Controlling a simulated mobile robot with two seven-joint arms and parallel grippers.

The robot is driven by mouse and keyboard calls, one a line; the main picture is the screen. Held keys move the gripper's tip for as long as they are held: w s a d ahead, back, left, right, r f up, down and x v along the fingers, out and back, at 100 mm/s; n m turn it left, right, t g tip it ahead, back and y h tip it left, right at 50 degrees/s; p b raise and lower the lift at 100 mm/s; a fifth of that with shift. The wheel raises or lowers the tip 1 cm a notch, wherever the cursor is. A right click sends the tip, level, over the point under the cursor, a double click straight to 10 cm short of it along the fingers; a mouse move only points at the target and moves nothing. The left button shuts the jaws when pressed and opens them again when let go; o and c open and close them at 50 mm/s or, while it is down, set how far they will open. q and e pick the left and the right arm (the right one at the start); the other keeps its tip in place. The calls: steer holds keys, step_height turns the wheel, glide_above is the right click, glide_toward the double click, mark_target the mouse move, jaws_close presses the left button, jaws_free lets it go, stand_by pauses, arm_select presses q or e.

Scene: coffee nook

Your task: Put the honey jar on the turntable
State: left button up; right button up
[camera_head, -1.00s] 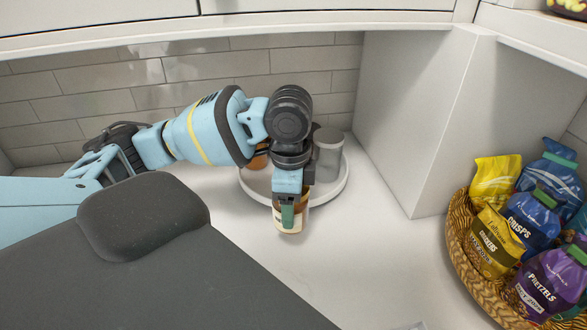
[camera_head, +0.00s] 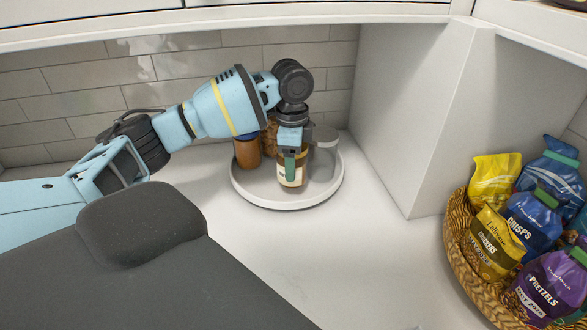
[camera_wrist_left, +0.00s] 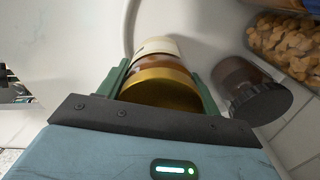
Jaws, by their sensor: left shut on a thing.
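The honey jar (camera_head: 290,176), with a pale label, is in my left gripper (camera_head: 290,160) in the head view. In the left wrist view the jar's gold lid (camera_wrist_left: 160,90) sits between the green fingers of the left gripper (camera_wrist_left: 165,85), which is shut on it. The round white turntable (camera_head: 285,203) stands in the corner. The jar appears over the turntable's front middle; I cannot tell whether its base touches the surface. My right gripper is not in view.
On the turntable stand a brown jar (camera_head: 247,152) at left, a grey canister (camera_head: 323,150) at right and a container of brown pieces (camera_head: 269,135) behind. A wicker basket (camera_head: 463,258) of snack bags is at right. The counter in front is clear.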

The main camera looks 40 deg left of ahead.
arm_select(q)
steer(key=shift+w+a+r, duration=0.1)
steer(key=shift+w, duration=0.1)
steer(key=shift+w+a+f, duration=0.1)
steer(key=shift+w+f, duration=0.05)
steer(key=shift+f, duration=1.6)
steer(key=shift+f, duration=0.1)
steer(key=o, duration=1.3)
steer(key=shift+f, duration=0.1)
step_height(320, 180, up, 12)
steer(key=shift+r, duration=0.15)
